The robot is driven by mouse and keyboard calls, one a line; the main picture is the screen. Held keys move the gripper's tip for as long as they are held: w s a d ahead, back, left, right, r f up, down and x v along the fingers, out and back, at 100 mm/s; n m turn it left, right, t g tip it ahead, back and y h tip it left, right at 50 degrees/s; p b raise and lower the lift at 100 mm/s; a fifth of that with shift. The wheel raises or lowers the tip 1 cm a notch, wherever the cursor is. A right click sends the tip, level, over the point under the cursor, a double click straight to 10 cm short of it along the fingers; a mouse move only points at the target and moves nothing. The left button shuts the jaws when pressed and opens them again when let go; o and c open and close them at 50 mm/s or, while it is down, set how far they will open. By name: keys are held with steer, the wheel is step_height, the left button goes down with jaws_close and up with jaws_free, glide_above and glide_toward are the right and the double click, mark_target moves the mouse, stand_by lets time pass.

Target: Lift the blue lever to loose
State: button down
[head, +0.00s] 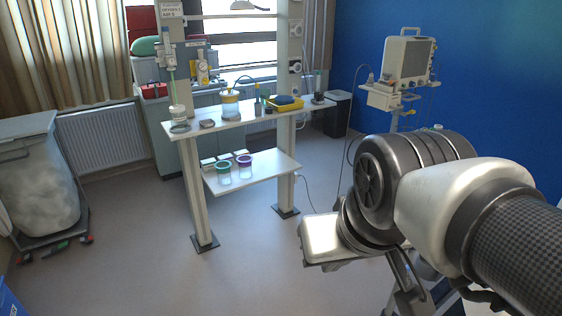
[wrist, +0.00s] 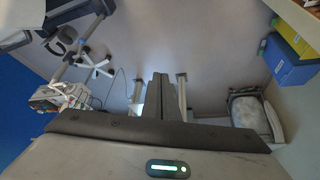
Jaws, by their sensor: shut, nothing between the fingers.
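I cannot make out the blue lever in either view; my arm covers much of the right side of the head view. In the wrist view my gripper (wrist: 160,84) shows as dark fingers closed together, with nothing between them. The fingers point out over open floor and touch nothing that I can see. In the head view the fingertips cannot be made out.
A two-post rack (head: 192,190) with shelves of jars stands centre left. A wheeled bin (head: 40,180) is at the far left. A monitor (head: 408,60) on a stand is at the back right. Blue and yellow boxes (wrist: 290,58) show at the wrist view's right. Middle floor is clear.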

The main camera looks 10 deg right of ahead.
steer(key=shift+s, duration=0.15)
steer(key=w+d+f+m+g+h+b, duration=0.1)
steer(key=w+d+f+m+g+b, duration=0.1)
steer(key=w+d+f+m, duration=0.45)
steer(key=w+d+f+m+g+b, duration=0.1)
steer(key=w+d+g+b, duration=0.2)
steer(key=w, duration=0.7)
steer(key=w+d+f+m+g+h+b, duration=0.2)
steer(key=w+d+f+m+h, duration=0.3)
steer(key=w+d+f, duration=0.8)
steer(key=shift+d+f+g+h+b, duration=0.3)
steer(key=shift+d+f+b, duration=0.35)
steer(key=shift+f, duration=0.3)
